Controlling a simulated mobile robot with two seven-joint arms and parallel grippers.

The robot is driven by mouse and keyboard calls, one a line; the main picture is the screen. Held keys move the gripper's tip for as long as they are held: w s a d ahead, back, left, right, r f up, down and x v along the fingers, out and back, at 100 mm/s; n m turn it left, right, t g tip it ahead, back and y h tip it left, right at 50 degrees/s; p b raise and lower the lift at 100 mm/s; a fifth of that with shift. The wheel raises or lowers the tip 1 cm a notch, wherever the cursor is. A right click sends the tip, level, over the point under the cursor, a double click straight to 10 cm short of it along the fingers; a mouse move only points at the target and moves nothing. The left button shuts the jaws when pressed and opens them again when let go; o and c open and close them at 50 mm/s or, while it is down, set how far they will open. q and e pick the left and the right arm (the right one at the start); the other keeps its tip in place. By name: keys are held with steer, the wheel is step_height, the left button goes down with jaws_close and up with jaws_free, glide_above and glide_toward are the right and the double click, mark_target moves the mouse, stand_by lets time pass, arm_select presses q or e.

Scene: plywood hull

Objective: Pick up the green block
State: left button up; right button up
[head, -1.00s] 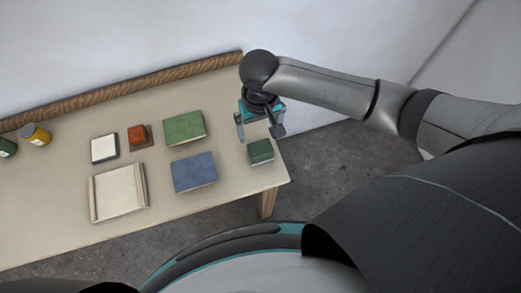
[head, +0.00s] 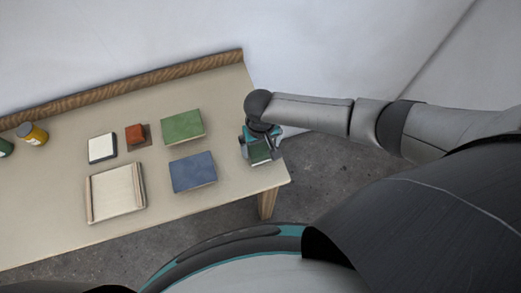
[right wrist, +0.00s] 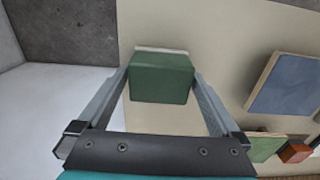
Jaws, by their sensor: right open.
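The dark green block (head: 259,151) sits near the right end of the table. In the right wrist view the green block (right wrist: 161,78) lies between the fingertips, with a pale strip along its far edge. My right gripper (head: 257,153) is open, its fingers on either side of the block. In the right wrist view the fingers of my right gripper (right wrist: 160,80) reach along both sides of the block; I cannot tell whether they touch it. My left gripper is not in view.
A blue book-like slab (head: 193,172) and a green one (head: 183,127) lie left of the block. Farther left are a wooden tray (head: 116,193), a white block (head: 102,148), a red block (head: 135,133) and a yellow jar (head: 33,134). A wooden rail (head: 130,90) runs along the back edge.

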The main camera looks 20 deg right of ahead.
steer(key=shift+f, duration=0.15)
steer(key=c, duration=1.1)
